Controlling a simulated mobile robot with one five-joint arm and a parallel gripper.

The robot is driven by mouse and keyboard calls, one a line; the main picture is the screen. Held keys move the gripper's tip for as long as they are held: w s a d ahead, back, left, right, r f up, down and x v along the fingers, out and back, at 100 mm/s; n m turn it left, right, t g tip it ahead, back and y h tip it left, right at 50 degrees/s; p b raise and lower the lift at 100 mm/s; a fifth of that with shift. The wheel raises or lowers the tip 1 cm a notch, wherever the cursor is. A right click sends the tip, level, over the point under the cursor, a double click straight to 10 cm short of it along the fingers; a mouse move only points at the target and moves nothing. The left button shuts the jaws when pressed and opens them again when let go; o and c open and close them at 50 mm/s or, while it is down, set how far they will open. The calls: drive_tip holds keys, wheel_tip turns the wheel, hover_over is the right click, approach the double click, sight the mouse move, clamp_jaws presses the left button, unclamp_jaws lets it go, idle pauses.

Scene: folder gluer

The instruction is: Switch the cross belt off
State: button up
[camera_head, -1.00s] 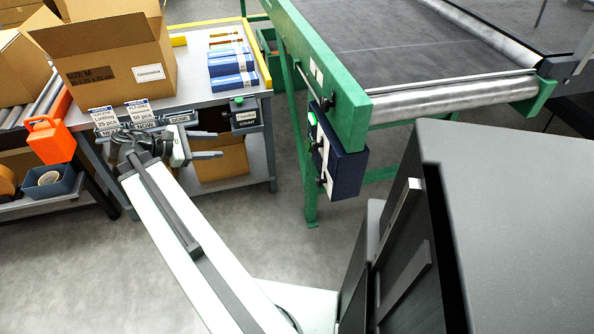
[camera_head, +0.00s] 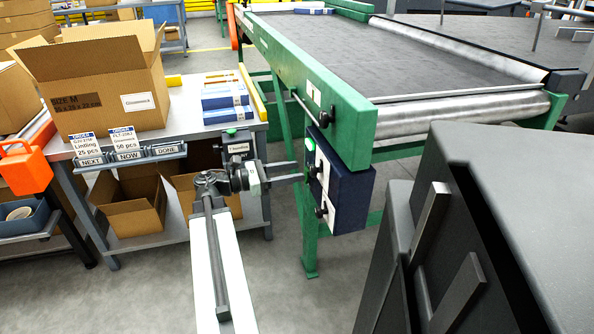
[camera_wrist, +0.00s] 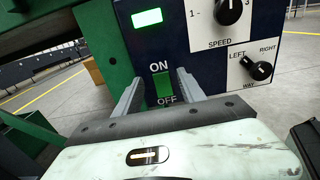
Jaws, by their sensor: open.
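The cross belt's dark blue control box (camera_head: 350,188) hangs on the green conveyor frame. In the wrist view its panel shows a green rocker switch (camera_wrist: 163,92) between the words ON and OFF, and a lit green lamp (camera_wrist: 147,18) above. My gripper (camera_head: 296,171) is open and empty, pointing at the box's face from the left. In the wrist view my gripper (camera_wrist: 158,88) has one finger on each side of the switch. I cannot tell whether the fingers touch the panel. The switch cannot be made out in the head view.
A speed knob (camera_wrist: 229,9) and a way knob (camera_wrist: 261,70) sit right of the switch. The cross belt (camera_head: 400,55) runs behind the box. A packing table (camera_head: 185,115) with a cardboard box (camera_head: 105,90) stands left. A dark machine casing (camera_head: 500,220) fills the right foreground.

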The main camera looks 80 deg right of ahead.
drive_tip(key=shift+x, duration=0.85)
drive_tip(key=shift+c, duration=0.4)
